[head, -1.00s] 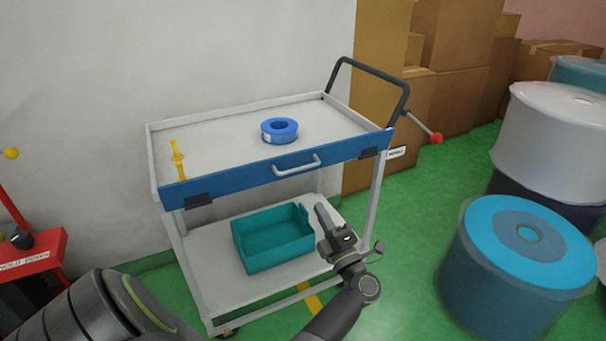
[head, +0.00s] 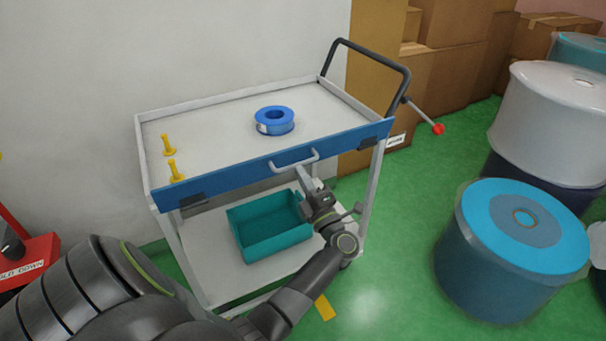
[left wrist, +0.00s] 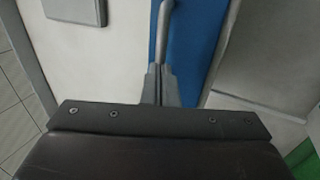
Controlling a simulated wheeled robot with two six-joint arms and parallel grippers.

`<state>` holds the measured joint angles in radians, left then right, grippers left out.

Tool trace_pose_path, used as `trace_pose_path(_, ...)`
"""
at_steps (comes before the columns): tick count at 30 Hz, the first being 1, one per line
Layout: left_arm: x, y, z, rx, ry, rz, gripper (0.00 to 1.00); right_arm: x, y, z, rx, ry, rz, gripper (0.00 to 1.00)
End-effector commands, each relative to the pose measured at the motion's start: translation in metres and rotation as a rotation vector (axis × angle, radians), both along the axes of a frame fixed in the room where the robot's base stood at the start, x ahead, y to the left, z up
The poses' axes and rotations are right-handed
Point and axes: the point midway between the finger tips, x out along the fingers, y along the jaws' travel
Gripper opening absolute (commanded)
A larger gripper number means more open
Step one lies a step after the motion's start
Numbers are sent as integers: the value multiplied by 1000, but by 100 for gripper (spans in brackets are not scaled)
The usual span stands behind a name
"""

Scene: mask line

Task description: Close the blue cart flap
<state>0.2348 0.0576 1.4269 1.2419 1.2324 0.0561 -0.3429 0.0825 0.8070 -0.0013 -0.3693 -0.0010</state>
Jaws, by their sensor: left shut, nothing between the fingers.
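The blue flap (head: 235,178) runs along the front of the cart's top tray (head: 205,130). It stands upright along the tray's front edge, with a pale bar handle (head: 283,168) on its face. My left gripper (head: 303,176) is at the flap's front, just below the handle's right part, fingers pointing up. It is shut and empty. In the left wrist view, the shut fingers (left wrist: 160,82) point along the blue flap (left wrist: 190,45) toward the handle (left wrist: 165,28). I cannot tell whether the fingertips touch the flap or handle. My right gripper is not in view.
A blue tape roll (head: 274,121) and two yellow posts (head: 175,172) are on the top tray. A teal bin (head: 268,232) sits on the lower shelf. Large wrapped rolls (head: 515,245) stand right; cardboard boxes (head: 455,75) are behind. Green floor is clear between cart and rolls.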

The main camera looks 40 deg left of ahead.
Motion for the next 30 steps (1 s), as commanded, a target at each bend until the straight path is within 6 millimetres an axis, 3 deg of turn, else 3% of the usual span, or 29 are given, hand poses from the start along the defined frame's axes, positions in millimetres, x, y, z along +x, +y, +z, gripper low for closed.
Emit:
trace_pose_path(5, 0, 0, 1, 1, 0, 0, 0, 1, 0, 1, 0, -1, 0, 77)
trace_pose_path(13, 4, 10, 21, 2, 0, 0, 0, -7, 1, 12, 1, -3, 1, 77)
trace_pose_path(20, 5, 11, 20, 2, -2, 0, 0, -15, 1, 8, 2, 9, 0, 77)
trace_pose_path(30, 6, -1, 14, 0, -1, -3, 0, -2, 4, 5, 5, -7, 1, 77)
